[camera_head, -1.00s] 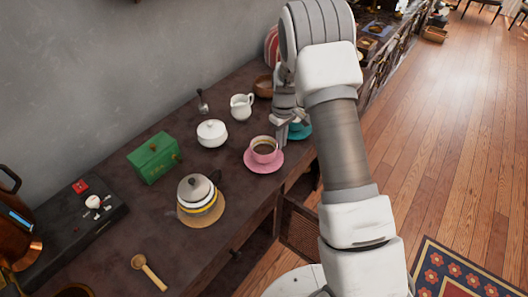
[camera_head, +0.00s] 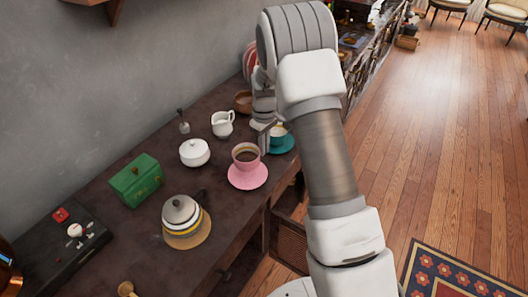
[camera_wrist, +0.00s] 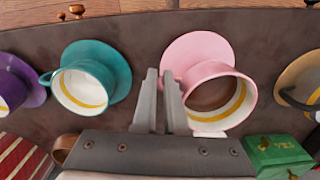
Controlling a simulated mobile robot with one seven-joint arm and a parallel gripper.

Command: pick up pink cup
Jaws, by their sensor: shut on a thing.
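The pink cup (camera_head: 246,158), with dark liquid inside, is a little above the pink saucer (camera_head: 248,181) in the head view. My gripper (camera_head: 265,140) is at the cup's right side, beyond it, shut on the cup. In the wrist view, the two fingers of my gripper (camera_wrist: 160,98) are close together at the left side of the pink cup (camera_wrist: 238,82); the handle is hidden between them. The pink saucer (camera_wrist: 192,45) shows behind the cup.
A teal cup on a teal saucer (camera_head: 285,148) stands close on the right. A white sugar bowl (camera_head: 194,153), a white creamer (camera_head: 222,125), a green box (camera_head: 136,182) and a teapot (camera_head: 181,215) stand around on the dark counter (camera_head: 120,240).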

